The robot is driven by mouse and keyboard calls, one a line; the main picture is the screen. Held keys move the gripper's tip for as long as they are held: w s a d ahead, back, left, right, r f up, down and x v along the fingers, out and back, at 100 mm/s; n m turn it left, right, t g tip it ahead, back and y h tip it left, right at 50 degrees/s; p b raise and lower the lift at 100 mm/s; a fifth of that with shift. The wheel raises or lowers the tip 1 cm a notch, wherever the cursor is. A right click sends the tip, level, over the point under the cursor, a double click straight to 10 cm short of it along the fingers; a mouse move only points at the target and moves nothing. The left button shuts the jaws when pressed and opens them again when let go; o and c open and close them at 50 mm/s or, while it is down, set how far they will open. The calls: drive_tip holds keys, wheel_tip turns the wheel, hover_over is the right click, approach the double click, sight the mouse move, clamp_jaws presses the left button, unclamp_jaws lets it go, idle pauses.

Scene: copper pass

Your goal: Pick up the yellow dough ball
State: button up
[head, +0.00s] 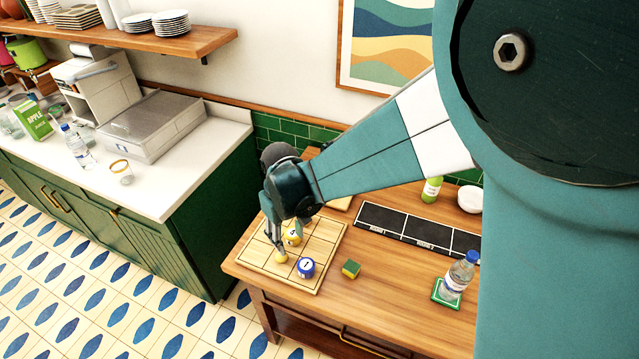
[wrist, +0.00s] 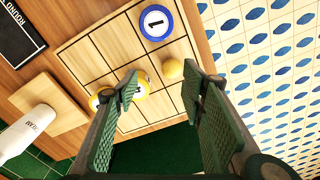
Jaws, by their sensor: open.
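The yellow dough ball (wrist: 172,68) is small, plain and round. It lies on the wooden grid board (wrist: 87,63) in the wrist view, seen between the tips of my gripper (wrist: 160,82) and nearer the right finger. In the head view the ball (head: 281,256) is on the board just below my gripper (head: 276,238). My gripper is open and empty, its fingers pointing down at the board. Whether a finger touches the ball I cannot tell.
A blue piece marked 1 (wrist: 155,22) and yellow numbered pieces (wrist: 142,88) stand close to the ball. The table front is mostly clear.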

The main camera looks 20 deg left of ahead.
drive_tip(key=shift+s+a+f+n, duration=0.15)
drive_tip(key=shift+s+a+f, duration=0.25)
drive_tip(key=shift+a, duration=0.2)
drive_tip(key=shift+s+a+f+n, duration=0.15)
drive_tip(key=shift+s+a+f, duration=0.2)
drive_tip(key=shift+a, duration=0.2)
drive_tip(key=shift+f+p, duration=0.3)
drive_tip(key=shift+f, duration=0.95)
drive_tip(key=shift+f, duration=0.1)
drive_tip(key=shift+f, duration=2.5)
drive_tip(key=shift+c, duration=0.7)
drive_tip(key=c, duration=0.8)
